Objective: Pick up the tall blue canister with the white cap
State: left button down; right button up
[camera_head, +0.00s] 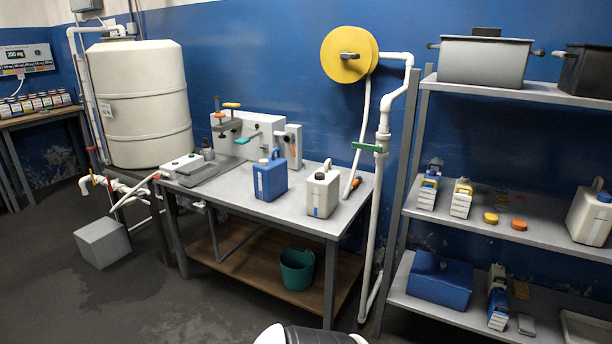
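A blue canister (269,181) with a handle on top stands upright on the grey metal worktable (232,188), right of the table's middle. A light strip runs down its front. Neither of my grippers shows in the head view, and nothing is seen touching the blue canister.
A bench apparatus (262,135) stands behind the canisters. A teal bucket (297,269) sits on the table's lower shelf. A white pipe (379,185) runs beside the table, and a metal rack (470,221) stands right. A grey block (103,243) lies on the floor.

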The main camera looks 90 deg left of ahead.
aim_at(270, 182)
jog(key=u, duration=3)
jog(key=z, duration=0.3)
jog(key=i+j+z, duration=0.3)
jog(key=z, duration=0.2)
jog(key=i+j+z, duration=0.45)
